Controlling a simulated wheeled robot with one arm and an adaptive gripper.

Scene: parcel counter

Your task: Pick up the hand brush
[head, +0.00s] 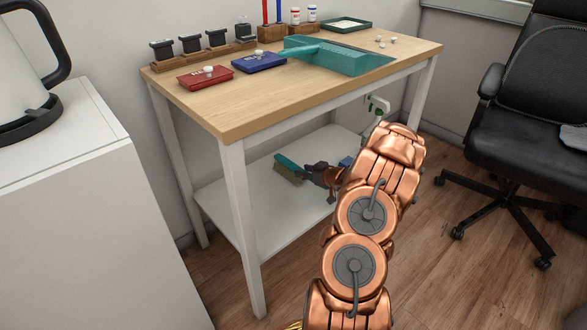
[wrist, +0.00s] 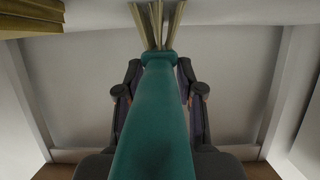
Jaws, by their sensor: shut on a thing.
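The hand brush (head: 288,168) is teal with pale brownish bristles. In the head view it is at the lower shelf of the table, at the end of my arm. My gripper (head: 312,172) is shut on its handle. In the wrist view the teal handle (wrist: 155,125) runs up the middle, with the dark fingers of my gripper (wrist: 158,80) on both sides of it. The bristles (wrist: 157,25) show beyond the fingertips. I cannot tell whether the brush touches the shelf or is just above it.
The white lower shelf (head: 245,217) is mostly bare, with a small blue thing (head: 345,161) behind my arm. Table legs (head: 240,220) and the wooden tabletop (head: 230,112) frame it. A teal dustpan (head: 340,58) lies on top. A white cabinet (head: 75,190) stands left, an office chair (head: 530,100) right.

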